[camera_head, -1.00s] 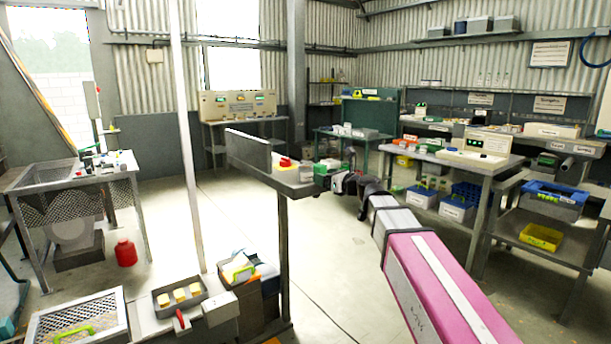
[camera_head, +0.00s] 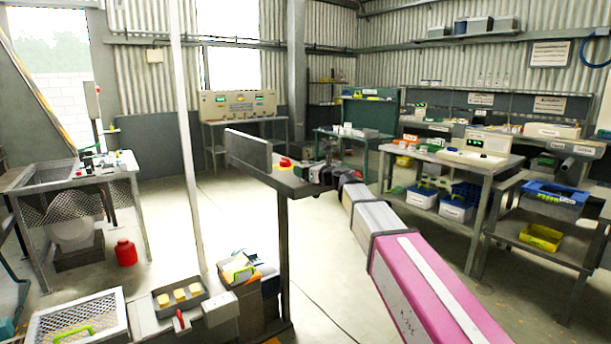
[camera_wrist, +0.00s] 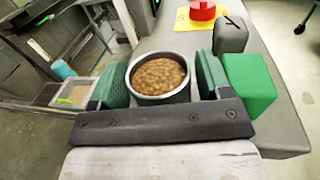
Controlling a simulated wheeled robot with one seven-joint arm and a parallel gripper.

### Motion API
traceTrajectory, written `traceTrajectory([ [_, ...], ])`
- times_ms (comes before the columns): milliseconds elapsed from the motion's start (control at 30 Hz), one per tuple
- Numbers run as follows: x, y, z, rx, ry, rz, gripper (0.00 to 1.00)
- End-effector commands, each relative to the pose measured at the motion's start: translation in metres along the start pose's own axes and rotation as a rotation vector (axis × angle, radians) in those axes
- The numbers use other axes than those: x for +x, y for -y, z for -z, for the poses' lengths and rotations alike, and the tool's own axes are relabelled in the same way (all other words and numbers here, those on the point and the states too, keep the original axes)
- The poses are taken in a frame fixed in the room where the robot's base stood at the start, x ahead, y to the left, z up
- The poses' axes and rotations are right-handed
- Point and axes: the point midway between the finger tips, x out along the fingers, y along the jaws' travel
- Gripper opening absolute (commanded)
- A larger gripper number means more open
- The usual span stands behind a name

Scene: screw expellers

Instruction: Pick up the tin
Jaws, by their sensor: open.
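The tin (camera_wrist: 160,77) is a round, open-topped metal can filled with something brown and grainy. In the wrist view it stands upright between the two green finger pads of my gripper (camera_wrist: 163,86). The gripper is open, with one pad on each side of the tin. A narrow gap shows at the left pad; at the right pad I cannot tell whether it touches. In the head view my gripper (camera_head: 318,173) is at the grey bench top, and the tin is hidden or too small to make out there.
A bright green block (camera_wrist: 250,85) sits just right of the right pad. A dark grey block (camera_wrist: 230,36) and a red object (camera_wrist: 202,10) on a yellow card are beyond the tin. An upright grey panel (camera_head: 248,152) edges the bench top (camera_head: 285,186).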

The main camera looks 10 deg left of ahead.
Motion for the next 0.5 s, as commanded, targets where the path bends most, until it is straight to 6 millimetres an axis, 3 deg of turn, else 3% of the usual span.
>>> traceTrajectory([
  [100, -0.0007, -0.0002, 0.0001, 0.0, 0.0, 0.0, 0.71],
  [200, -0.0008, -0.0003, 0.0002, 0.0, 0.0, 0.0, 0.39],
  [233, -0.0008, -0.0003, 0.0002, 0.0, 0.0, 0.0, 0.33],
  [500, -0.0008, -0.0003, -0.0001, 0.0, 0.0, 0.0, 0.29],
])
